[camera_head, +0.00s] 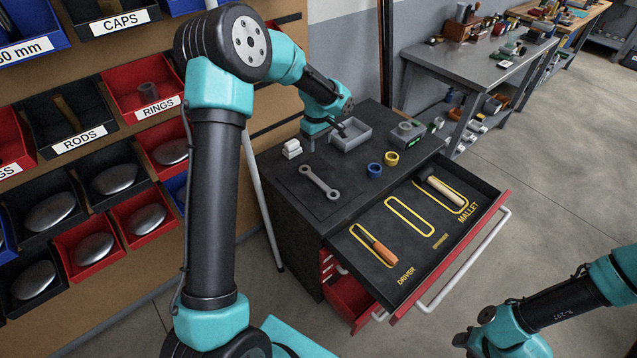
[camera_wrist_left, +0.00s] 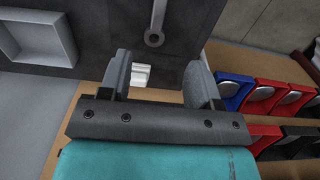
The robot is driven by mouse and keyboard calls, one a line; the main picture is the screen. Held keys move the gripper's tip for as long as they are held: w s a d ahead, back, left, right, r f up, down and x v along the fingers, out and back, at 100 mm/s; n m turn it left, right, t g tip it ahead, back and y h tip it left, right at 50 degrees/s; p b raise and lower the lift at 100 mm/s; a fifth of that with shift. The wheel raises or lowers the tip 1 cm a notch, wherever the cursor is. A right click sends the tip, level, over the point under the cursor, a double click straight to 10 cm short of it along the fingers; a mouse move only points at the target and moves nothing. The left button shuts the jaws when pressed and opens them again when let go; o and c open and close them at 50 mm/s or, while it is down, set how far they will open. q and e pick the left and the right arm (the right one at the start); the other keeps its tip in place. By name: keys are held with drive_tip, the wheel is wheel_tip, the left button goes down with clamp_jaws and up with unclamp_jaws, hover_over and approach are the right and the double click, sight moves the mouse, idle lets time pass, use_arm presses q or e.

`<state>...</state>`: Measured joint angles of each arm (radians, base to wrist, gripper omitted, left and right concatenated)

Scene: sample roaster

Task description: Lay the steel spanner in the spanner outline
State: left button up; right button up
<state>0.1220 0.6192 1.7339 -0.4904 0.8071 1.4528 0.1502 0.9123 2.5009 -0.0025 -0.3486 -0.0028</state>
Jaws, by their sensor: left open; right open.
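The steel spanner (camera_head: 320,182) lies flat on the dark cabinet top, apart from both grippers. Its lower end and part of its shaft (camera_wrist_left: 155,28) show in the left wrist view, beyond the fingers. The empty yellow spanner outline (camera_head: 410,216) is in the open drawer (camera_head: 352,250), between the driver and the mallet. My left gripper (camera_head: 318,137) is above the back of the cabinet top; the wrist view shows its fingers (camera_wrist_left: 157,80) apart with nothing held. My right gripper (camera_head: 467,340) is open and empty at the lower right, in front of the drawer.
The driver (camera_head: 378,249) and the mallet (camera_head: 445,191) lie in their outlines. A white block (camera_head: 291,149), a grey tray (camera_head: 352,140), blue tape (camera_head: 375,170), yellow tape (camera_head: 391,158) and a grey device (camera_head: 409,131) stand on the cabinet. Bins line the left wall.

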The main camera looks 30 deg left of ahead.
use_arm(q)
hover_over(317, 180)
wheel_tip(317, 180, down, 12)
drive_tip(key=shift+d+f, duration=0.1)
idle(0.5)
drive_tip(key=shift+a+f, duration=0.2)
drive_tip(key=shift+f, duration=2.4)
clamp_jaws()
